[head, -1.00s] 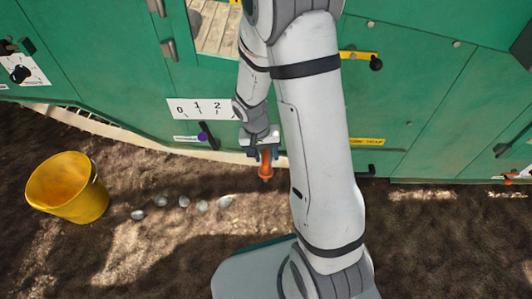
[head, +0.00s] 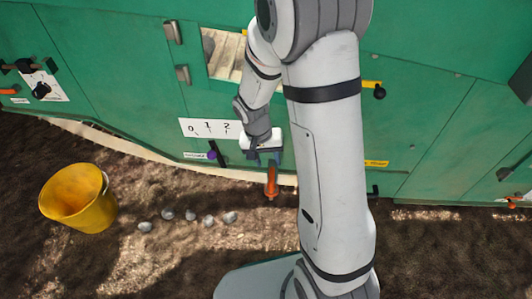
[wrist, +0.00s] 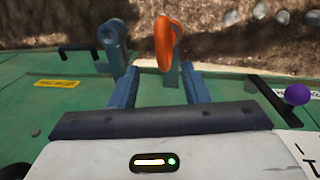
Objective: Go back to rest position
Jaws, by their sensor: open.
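My gripper (head: 264,156) is open, low against the green machine, below the white 0-1-2 scale plate (head: 210,128). The wrist view shows its two blue-grey fingers (wrist: 158,75) spread apart. An orange handle (wrist: 164,42) stands at the gap between the fingertips in that view; I cannot tell whether it touches them. In the head view the orange handle (head: 271,181) hangs just below the gripper. My arm hides part of the machine.
The green machine (head: 120,75) fills the back. A purple-knobbed lever (head: 212,154) is left of the gripper. Soil at right is clear.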

